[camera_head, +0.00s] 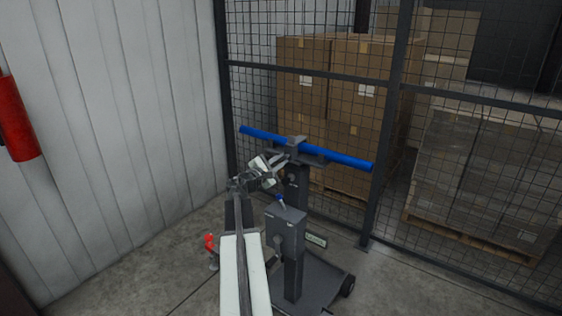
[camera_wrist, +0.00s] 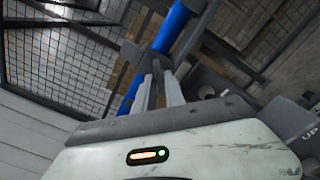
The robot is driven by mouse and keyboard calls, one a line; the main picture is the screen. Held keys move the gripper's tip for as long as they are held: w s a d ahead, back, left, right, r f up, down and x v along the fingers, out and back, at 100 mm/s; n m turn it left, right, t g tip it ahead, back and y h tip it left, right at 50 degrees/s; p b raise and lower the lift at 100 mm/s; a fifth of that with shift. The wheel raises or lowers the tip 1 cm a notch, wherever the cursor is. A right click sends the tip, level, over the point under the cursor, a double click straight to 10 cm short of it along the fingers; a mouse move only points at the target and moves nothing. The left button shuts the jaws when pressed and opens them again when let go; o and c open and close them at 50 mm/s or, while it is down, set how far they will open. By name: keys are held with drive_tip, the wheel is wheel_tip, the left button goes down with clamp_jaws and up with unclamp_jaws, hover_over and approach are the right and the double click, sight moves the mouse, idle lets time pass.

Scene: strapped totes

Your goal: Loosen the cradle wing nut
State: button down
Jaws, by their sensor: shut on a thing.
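A blue bar (camera_head: 340,158) lies across a dark grey cradle (camera_head: 315,158) on top of a wheeled stand. It also shows in the wrist view (camera_wrist: 174,30). My gripper (camera_head: 284,158) reaches the near side of the cradle. In the wrist view, its two pale fingers (camera_wrist: 158,84) are shut on a small dark grey piece, which looks like the wing nut (camera_wrist: 157,67), just in front of the bar. The nut is partly hidden between the fingers, and I cannot make it out in the head view.
The stand has a grey box (camera_head: 286,232) on its column and a wheeled base (camera_head: 318,288). A wire mesh fence (camera_head: 395,120) stands close behind, with stacked cartons (camera_head: 305,75) beyond it. A pale wall (camera_head: 110,130) with a red cylinder (camera_head: 18,120) is at left.

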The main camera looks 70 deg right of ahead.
drive_tip(key=n, duration=1.4)
drive_tip(key=s+n, duration=0.1)
drive_tip(key=n, duration=0.6)
drive_tip(key=shift+a+n, duration=0.1)
drive_tip(key=shift+n, duration=0.2)
idle(0.3)
drive_tip(key=c, duration=1.6)
unclamp_jaws()
drive_tip(key=shift+o, duration=0.2)
